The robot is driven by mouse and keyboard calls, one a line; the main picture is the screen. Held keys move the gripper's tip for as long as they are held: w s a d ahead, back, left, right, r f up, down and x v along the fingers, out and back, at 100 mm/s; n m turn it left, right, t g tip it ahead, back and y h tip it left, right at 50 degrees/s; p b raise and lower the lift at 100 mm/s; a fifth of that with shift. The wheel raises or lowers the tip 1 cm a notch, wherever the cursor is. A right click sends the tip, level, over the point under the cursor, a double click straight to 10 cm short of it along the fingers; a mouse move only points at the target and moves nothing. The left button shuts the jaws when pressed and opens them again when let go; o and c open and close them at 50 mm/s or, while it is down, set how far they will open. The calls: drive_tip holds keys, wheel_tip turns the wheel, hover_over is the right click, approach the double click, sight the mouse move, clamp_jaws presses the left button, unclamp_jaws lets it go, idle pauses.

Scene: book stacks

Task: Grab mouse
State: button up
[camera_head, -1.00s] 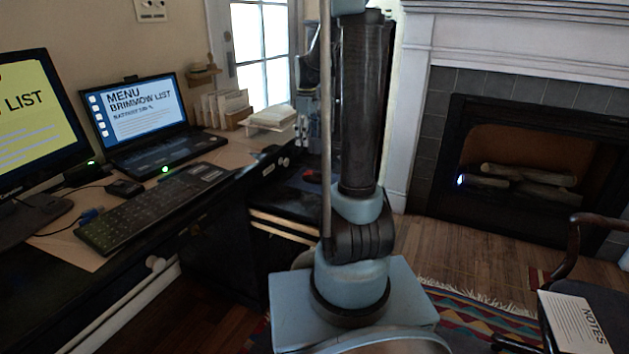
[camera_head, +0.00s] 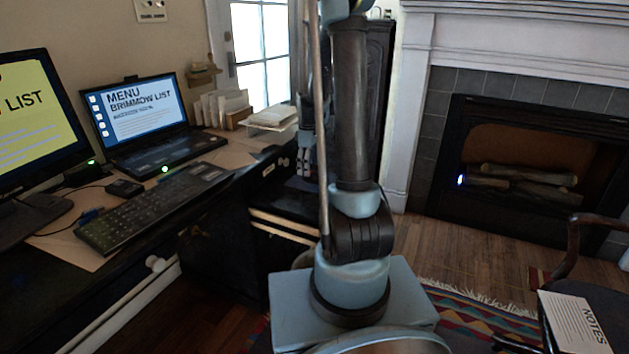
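My gripper (camera_head: 304,164) hangs fingers down at the left of my arm, low over the dark surface (camera_head: 290,203) beside the desk. It is small and partly in shadow, so I cannot tell whether its fingers are open or shut, or whether they touch anything. A small red and dark object, possibly the mouse, showed on this surface earlier. It is now hidden at the gripper. A small black object (camera_head: 125,188) lies on the desk between the laptop and the keyboard; I cannot tell whether it is a mouse.
The desk holds a keyboard (camera_head: 150,207), a laptop (camera_head: 145,125), a monitor (camera_head: 30,115) and an organizer with papers (camera_head: 222,108). A fireplace (camera_head: 530,170) is at the right. A chair (camera_head: 570,265) with a notes sheet stands front right.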

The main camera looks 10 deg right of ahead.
sight(314, 177)
drive_tip(key=shift+d+f, duration=0.1)
drive_tip(key=shift+f, duration=1.7)
drive_tip(key=c, duration=1.2)
